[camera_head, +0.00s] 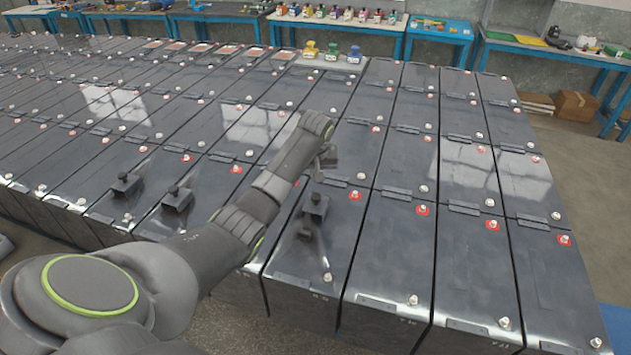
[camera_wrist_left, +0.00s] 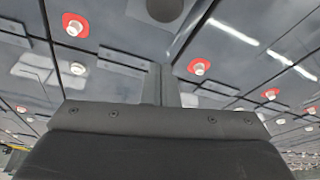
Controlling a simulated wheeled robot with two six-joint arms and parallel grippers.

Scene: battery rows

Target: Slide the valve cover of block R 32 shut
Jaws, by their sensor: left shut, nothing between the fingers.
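Several dark grey battery blocks stand in tight rows. On one front-row block (camera_head: 300,262), below my left gripper (camera_head: 327,160), a black valve cover piece with a knob (camera_head: 315,205) stands up from the top. I cannot read the front labels well enough to say which block is R 32. My left gripper is shut and empty, above and a little beyond that knob, apart from it. In the left wrist view the closed fingers (camera_wrist_left: 168,85) show, with a dark square piece with a round grey top (camera_wrist_left: 158,10) at the upper edge. My right gripper is not in view.
Two similar black knobs (camera_head: 125,183) (camera_head: 177,195) stand on front-row blocks to the left. Red-ringed terminals (camera_head: 423,210) and pale posts rise from the block tops. Small yellow, green and blue items (camera_head: 331,52) stand at the far end. Blue-legged benches line the back.

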